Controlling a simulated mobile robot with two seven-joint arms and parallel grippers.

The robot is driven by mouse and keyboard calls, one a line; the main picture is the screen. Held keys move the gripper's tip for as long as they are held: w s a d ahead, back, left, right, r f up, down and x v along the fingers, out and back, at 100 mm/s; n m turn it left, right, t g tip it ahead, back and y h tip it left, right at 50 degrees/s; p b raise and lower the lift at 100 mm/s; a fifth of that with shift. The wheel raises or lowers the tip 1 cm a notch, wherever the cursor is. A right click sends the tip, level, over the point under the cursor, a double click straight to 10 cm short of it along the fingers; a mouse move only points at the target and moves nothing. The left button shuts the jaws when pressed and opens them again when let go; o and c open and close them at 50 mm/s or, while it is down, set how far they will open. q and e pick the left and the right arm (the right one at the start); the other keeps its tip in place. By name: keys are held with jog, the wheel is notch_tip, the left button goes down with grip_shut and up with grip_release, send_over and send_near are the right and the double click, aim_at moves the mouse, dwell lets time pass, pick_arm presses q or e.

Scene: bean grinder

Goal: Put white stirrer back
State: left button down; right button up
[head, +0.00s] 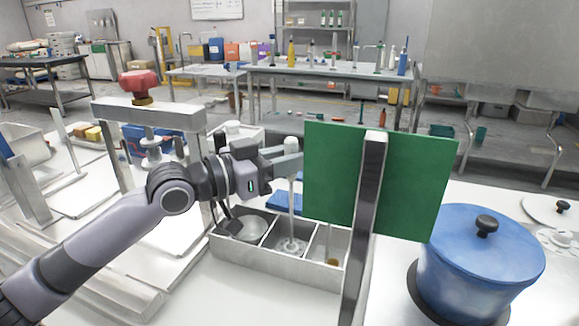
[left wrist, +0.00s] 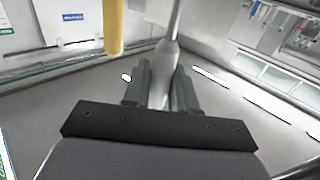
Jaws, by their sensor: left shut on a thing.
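The white stirrer (head: 291,205) hangs upright in my left gripper (head: 284,160), held near its top. Its round slotted foot (head: 291,246) shows within the outline of the middle compartment of the grey divided box (head: 275,263). I cannot tell if the foot touches the compartment floor. In the left wrist view the stirrer's pale handle (left wrist: 166,62) sits between the two fingers of the gripper (left wrist: 160,82). The box's left compartment holds a metal ladle-like tool (head: 246,230). The right compartment holds a tool with a brownish end (head: 332,262). My right gripper is not in view.
A green board (head: 335,170) on a metal post (head: 364,230) stands just right of the box. A blue lidded pot (head: 480,265) is farther right. A press frame with a red knob (head: 139,84) stands at left. The white table in front of the box is clear.

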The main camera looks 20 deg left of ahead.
pick_arm(q)
jog(key=shift+f, duration=0.55)
jog(key=shift+f, duration=0.15)
jog(key=c, duration=0.9)
grip_release()
